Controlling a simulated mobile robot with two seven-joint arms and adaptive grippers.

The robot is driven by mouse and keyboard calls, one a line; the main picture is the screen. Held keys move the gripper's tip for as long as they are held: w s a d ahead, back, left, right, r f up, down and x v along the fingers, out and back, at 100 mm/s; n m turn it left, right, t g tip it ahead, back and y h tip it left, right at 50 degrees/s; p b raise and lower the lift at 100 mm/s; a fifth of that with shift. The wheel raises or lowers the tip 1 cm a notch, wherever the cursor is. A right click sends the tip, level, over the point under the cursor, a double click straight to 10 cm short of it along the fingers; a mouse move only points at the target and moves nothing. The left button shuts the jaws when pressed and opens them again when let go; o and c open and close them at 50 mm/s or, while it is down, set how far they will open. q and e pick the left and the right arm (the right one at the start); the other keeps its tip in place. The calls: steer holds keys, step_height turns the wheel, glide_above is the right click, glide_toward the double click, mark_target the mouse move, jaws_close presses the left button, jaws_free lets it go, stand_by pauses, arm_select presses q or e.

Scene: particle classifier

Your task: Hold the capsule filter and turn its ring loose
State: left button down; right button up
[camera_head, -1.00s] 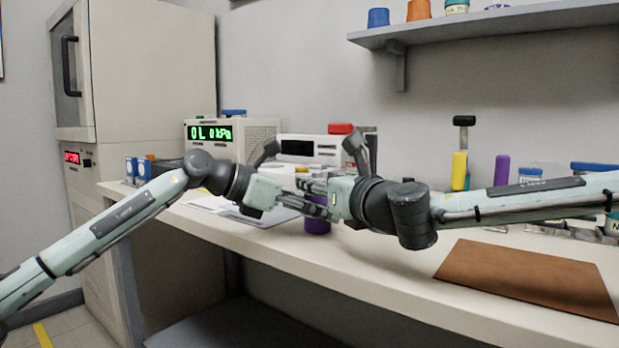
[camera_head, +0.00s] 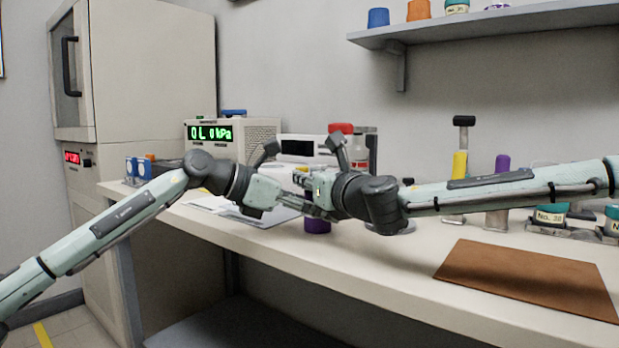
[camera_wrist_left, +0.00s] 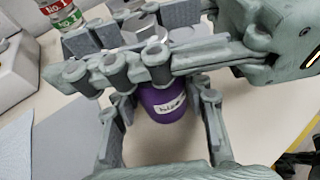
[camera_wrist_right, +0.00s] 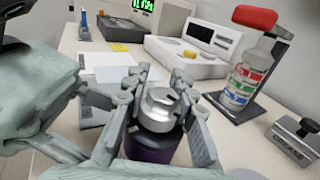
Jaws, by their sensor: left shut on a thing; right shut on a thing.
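The capsule filter has a purple body (camera_head: 317,224) with a white label, seen close in the left wrist view (camera_wrist_left: 168,106). Its grey metal ring (camera_wrist_right: 158,104) is on top, with the purple body (camera_wrist_right: 150,148) below it. My left gripper (camera_head: 300,204) is shut on the purple body from the left, one finger on each side. My right gripper (camera_head: 312,190) is shut on the ring from the right, just above the left one. The fingers hide much of the filter in the head view. Whether the ring has loosened cannot be told.
A brown mat (camera_head: 525,277) lies on the bench at right. A red-capped bottle (camera_wrist_right: 245,82) stands behind the grippers. A pressure display (camera_head: 212,134) is at back left. Jars (camera_head: 550,216) and tools line the back right. A shelf (camera_head: 480,24) hangs above.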

jaws_close()
steer(key=shift+n+y, duration=0.3)
steer(key=shift+y, duration=0.2)
steer(key=shift+s+a+n+g+y, duration=0.2)
steer(key=shift+a+n+g+y, duration=0.05)
steer(key=shift+n+g+y, duration=0.65)
steer(key=shift+s+a+n+g+y, duration=0.2)
steer(key=shift+a+n+g+y, duration=0.1)
steer(key=shift+n+g+y, duration=0.6)
steer(key=shift+s+a+n+g+y, duration=0.25)
steer(key=shift+n+g+y, duration=0.45)
steer(key=shift+g+y, duration=0.35)
steer(key=o, duration=0.9)
jaws_free()
